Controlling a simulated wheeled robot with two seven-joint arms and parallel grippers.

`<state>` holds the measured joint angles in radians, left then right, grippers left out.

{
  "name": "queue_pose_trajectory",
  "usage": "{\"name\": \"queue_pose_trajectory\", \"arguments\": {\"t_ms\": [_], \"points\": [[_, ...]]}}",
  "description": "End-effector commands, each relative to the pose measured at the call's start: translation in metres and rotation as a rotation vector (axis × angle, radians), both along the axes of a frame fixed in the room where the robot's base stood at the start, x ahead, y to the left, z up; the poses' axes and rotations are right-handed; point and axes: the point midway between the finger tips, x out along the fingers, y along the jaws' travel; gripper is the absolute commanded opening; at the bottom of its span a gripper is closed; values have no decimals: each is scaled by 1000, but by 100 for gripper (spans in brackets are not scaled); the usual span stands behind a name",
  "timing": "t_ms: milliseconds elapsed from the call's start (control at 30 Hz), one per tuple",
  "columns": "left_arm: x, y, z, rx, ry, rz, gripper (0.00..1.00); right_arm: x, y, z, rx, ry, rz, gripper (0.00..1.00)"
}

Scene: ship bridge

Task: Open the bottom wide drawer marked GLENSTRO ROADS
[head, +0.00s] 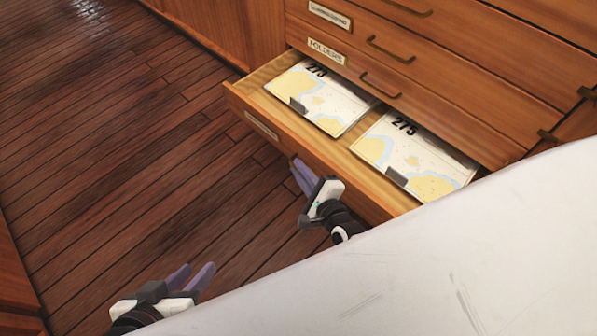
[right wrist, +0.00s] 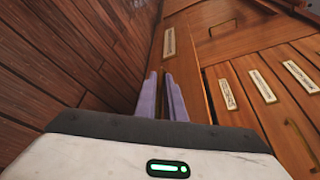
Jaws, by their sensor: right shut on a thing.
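The bottom wide drawer (head: 345,162) stands open, pulled out from the wooden chest. Its front carries a pale label (head: 262,126), too small to read; a label also shows in the right wrist view (right wrist: 170,42). My left gripper (head: 192,276) is open and empty, low over the floor, apart from the drawer.
Closed drawers (head: 440,75) with brass handles and labels are above the open one. A large white surface (head: 450,265) covers the lower right and hides part of the drawer. The plank floor (head: 120,150) left of the drawer is clear. A wooden edge (head: 15,285) stands at lower left.

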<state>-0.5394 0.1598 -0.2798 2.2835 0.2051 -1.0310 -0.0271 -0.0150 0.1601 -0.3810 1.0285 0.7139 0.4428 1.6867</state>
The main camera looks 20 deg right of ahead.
Motion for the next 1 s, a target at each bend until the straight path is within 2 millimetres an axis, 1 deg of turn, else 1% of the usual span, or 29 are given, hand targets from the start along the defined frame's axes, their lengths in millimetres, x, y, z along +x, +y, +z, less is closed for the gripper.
{"name": "queue_pose_trajectory", "arguments": {"t_ms": [33, 333, 367, 400, 700, 767, 800, 833, 900, 1000], "points": [[1, 0, 1, -1, -2, 0, 31, -2, -2, -2, -3, 5, -3, 0], [4, 0, 3, -3, -8, 2, 31, -1, -1, -2, -1, 5, -3, 0], [4, -1, 3, -3, -9, 3, 31, -1, -1, -2, -1, 5, -3, 11], [4, 0, 3, -3, -9, 3, 31, -1, -1, -2, -1, 5, -3, 16], [4, 0, 5, -3, -10, 3, 31, 0, 0, 1, 2, 2, -2, 16], [5, 0, 9, -2, -14, 5, 31, 0, 0, 6, 2, 2, -2, 16], [6, 1, 12, -3, -20, 12, 31, 0, 0, 11, 3, 2, -2, 16], [3, 2, 11, -4, -18, 23, 31, 0, 0, 16, 2, 1, -2, 16], [-2, 7, 10, -3, -18, 45, 31, 0, 0, 30, 3, 0, -2, 16], [-4, 14, 18, -6, -47, 83, 31, 1, -1, 54, 3, -7, -6, 16]]}}
